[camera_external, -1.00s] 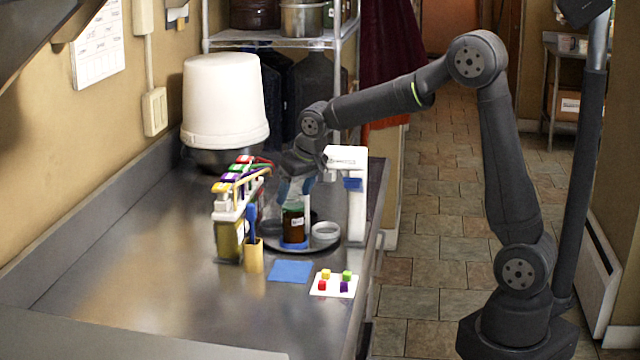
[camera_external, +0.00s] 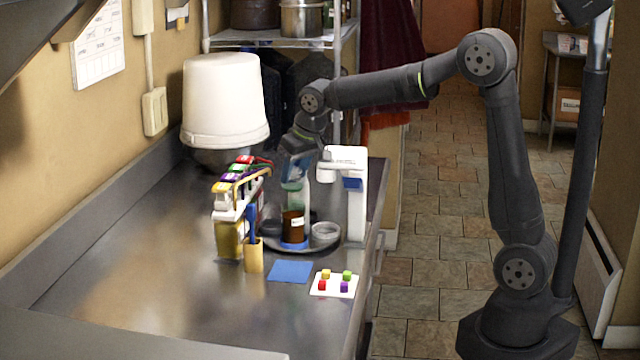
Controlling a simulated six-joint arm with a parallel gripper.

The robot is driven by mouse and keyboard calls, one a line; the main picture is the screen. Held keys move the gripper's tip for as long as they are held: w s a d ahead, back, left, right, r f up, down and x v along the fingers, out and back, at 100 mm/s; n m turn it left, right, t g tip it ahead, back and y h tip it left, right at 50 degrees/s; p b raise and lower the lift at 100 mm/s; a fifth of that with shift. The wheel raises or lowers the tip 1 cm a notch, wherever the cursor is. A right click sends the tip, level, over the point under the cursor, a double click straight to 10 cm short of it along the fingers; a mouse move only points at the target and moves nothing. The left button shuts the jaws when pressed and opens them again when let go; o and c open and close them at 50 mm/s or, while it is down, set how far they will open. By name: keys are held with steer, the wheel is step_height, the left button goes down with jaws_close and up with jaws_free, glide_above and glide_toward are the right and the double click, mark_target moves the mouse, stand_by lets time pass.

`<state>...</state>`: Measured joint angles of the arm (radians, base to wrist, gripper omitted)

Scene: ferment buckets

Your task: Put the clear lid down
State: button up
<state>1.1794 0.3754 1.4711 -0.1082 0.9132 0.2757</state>
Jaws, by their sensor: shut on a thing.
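My gripper (camera_external: 295,178) points down above the round dark tray. It is shut on a small, pale greenish see-through piece that looks like the clear lid (camera_external: 292,192), held in the air just above the amber jar. The amber jar (camera_external: 293,226) has a white label and stands upright on a blue pad (camera_external: 294,245) on the tray (camera_external: 270,243). The jar top looks uncovered. A shallow, round pale dish (camera_external: 325,232) sits on the tray to the right of the jar. The fingertips and lid edges are small and blurred.
A rack with coloured tops (camera_external: 238,200) and a tan holder (camera_external: 254,256) stand left of the tray. A white stand (camera_external: 357,205) rises close on the right. A blue square (camera_external: 290,271) and a white card with coloured cubes (camera_external: 334,291) lie in front. The front-left counter is clear.

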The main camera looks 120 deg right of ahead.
mark_target(295, 171)
step_height(295, 171, up, 3)
steer(key=shift+r, duration=0.15)
steer(key=shift+w+a+r, duration=0.15)
steer(key=shift+w+r, duration=0.05)
steer(key=w+a+f+n, duration=0.1)
steer(key=w+a+f, duration=0.1)
steer(key=f, duration=0.3)
steer(key=w+a+f+n+t, duration=0.1)
steer(key=w+a+f, duration=0.1)
steer(key=a+f, duration=0.2)
steer(key=w+a+f+n, duration=0.2)
steer(key=a+f, duration=0.1)
steer(key=f, duration=0.3)
steer(key=shift+w+y, duration=0.15)
steer(key=shift+y, duration=0.25)
steer(key=shift+t, duration=0.3)
steer(key=shift+d+f, duration=0.1)
steer(key=shift+f, duration=2.15)
steer(key=shift+f, duration=0.1)
steer(key=o, duration=1)
steer(key=shift+c, duration=0.2)
